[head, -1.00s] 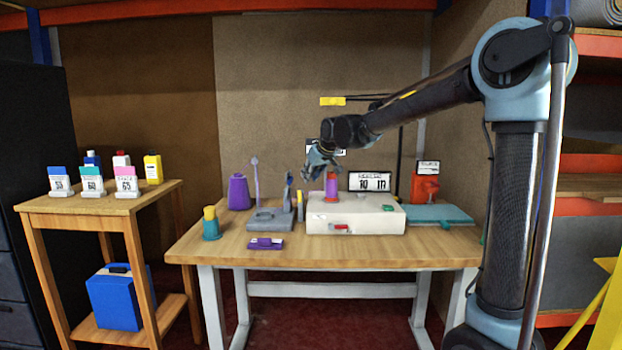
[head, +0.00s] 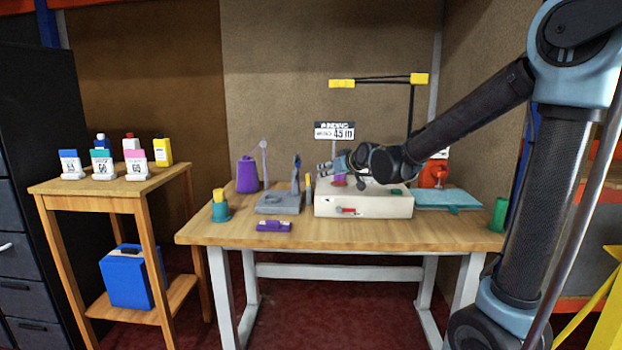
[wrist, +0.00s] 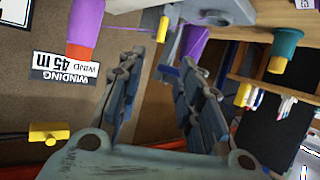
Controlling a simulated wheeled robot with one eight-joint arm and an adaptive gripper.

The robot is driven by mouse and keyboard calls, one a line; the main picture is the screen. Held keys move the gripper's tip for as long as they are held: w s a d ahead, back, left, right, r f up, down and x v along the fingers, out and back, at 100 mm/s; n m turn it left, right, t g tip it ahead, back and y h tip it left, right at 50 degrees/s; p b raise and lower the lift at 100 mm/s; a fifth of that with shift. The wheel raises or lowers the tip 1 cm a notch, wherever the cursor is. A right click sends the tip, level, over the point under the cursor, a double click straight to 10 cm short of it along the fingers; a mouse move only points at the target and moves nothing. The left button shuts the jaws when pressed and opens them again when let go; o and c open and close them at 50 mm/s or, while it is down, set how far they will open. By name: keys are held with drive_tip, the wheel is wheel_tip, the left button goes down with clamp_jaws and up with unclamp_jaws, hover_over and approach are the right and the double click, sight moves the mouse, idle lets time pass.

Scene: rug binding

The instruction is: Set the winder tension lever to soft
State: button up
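The winder (head: 385,205) is a cream box on the wooden table. A small red lever (head: 347,210) sits on its front face; its setting marks are too small to read. A green button (head: 396,191) is on top. My gripper (head: 325,168) is above the winder's left part, fingers pointing left, partly covering the purple spool (head: 339,180). In the wrist view, my gripper (wrist: 155,95) has its fingers apart with nothing between them. A purple cone with a red-orange end (wrist: 84,30) hangs at upper left there. The lever is not seen in the wrist view.
A flat purple item (head: 273,226) lies in front. A teal pot (head: 220,211) is at the left, a red device (head: 433,175) at the right. A sign (head: 335,131) reads 45 m.

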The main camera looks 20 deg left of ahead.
sight(308, 179)
drive_tip(key=x, duration=1.5)
drive_tip(key=shift+f, duration=0.15)
drive_tip(key=shift+c, duration=0.6)
